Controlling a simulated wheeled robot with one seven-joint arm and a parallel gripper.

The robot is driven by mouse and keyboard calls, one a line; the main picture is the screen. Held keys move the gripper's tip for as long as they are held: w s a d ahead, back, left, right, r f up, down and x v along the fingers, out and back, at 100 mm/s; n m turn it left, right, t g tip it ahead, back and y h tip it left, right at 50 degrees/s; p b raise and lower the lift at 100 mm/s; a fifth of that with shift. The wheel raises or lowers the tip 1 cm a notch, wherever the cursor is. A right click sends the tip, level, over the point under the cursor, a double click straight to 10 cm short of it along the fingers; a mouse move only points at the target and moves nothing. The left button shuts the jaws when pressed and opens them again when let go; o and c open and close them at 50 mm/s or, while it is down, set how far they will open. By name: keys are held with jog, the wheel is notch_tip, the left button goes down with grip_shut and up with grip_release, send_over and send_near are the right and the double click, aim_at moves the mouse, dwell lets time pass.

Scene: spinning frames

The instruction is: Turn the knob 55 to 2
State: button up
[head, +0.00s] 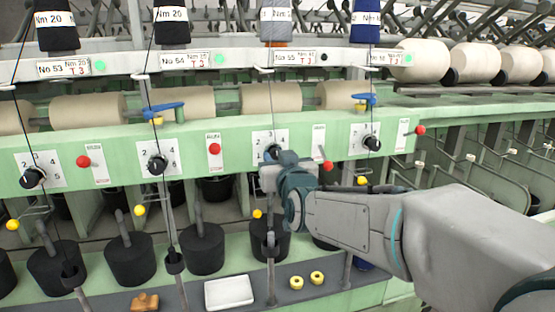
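The label No 55 (290,58) is on the upper rail, right of centre. Below it on the green panel is the knob 55 (272,152), with its white number plate (262,138) partly showing. My gripper (270,168) is at this knob and covers the lower part of it and of the plate. My arm reaches in from the lower right. The fingers are hidden or too small to make out, so I cannot tell whether they are open or closed, or whether they touch the knob. The knob's pointer direction is hidden too.
Similar black knobs sit on the panel at left (33,178), at No 54 (157,164) and at right (372,143). Red-ball levers (214,149) stick out between them. Below is a grey shelf with a white box (229,292), yellow rings (296,283) and an orange-brown object (145,302).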

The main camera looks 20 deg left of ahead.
dwell(0.3)
jog(key=n+b, duration=0.2)
jog(key=n, duration=0.9)
jog(key=shift+b, duration=0.4)
jog(key=shift+n, duration=0.5)
jog(key=o, duration=0.9)
jog(key=shift+o, duration=0.2)
